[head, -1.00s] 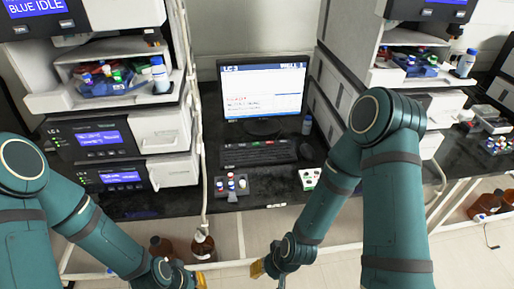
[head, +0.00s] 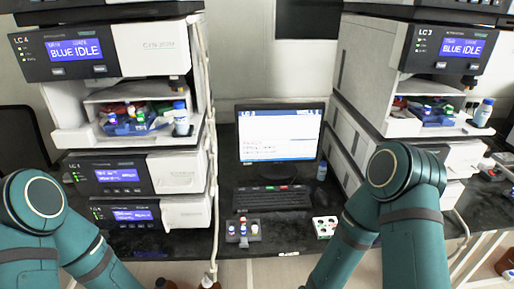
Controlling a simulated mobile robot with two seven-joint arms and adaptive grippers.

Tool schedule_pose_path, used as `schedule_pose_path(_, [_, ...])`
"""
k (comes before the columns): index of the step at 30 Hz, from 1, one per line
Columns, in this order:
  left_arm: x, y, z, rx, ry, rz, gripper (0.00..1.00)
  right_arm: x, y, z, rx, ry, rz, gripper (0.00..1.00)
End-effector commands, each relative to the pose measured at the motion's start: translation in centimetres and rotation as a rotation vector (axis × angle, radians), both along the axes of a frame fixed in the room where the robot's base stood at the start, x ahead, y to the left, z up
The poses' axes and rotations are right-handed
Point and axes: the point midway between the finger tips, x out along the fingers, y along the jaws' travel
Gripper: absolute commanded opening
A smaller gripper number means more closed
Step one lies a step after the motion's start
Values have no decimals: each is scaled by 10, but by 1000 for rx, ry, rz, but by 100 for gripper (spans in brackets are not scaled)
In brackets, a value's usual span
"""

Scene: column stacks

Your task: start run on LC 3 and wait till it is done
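The LC 3 stack (head: 348,75) stands on the right; its top module's display (head: 463,46) reads BLUE IDLE. The monitor (head: 281,165) stands on the bench between the stacks; its screen has a blue header that seems to read LC 3, with red and dark text too small to read. A dark keyboard (head: 272,199) with a few coloured keys, one green and one red, lies in front of it. My arms come in at the lower left and lower right. Both grippers are below the picture's edge.
The LC 4 stack (head: 151,48) on the left also shows BLUE IDLE. A small vial rack (head: 243,238) and a white tray with coloured dots (head: 324,228) sit near the bench's front edge. Bottles and vials fill both stacks' open shelves. A tube hangs beside the left stack.

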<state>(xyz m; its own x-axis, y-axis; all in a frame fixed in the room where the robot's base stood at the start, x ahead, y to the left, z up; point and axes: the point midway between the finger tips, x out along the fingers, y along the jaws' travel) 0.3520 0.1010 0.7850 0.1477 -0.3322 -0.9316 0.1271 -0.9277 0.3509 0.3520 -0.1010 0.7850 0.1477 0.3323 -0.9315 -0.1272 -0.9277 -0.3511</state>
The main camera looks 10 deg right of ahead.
Motion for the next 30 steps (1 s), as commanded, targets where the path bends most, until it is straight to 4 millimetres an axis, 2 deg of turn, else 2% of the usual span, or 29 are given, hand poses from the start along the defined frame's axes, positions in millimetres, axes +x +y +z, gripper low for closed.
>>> schedule_pose_path(12, [0, 0, 0, 0, 0, 0, 0, 0, 0, 0, 0, 0, 0, 47])
schedule_pose_path(13, [0, 0, 0, 0, 0, 0, 0, 0, 0, 0, 0, 0, 0, 49])
schedule_pose_path(17, [0, 0, 0, 0, 0, 0, 0, 0, 0, 0, 0, 0, 0, 4])
schedule_pose_path(18, [0, 0, 0, 0, 0, 0, 0, 0, 0, 0, 0, 0, 0, 0])
schedule_pose_path(30, [0, 0, 0, 0, 0, 0, 0, 0, 0, 0, 0, 0, 0, 0])
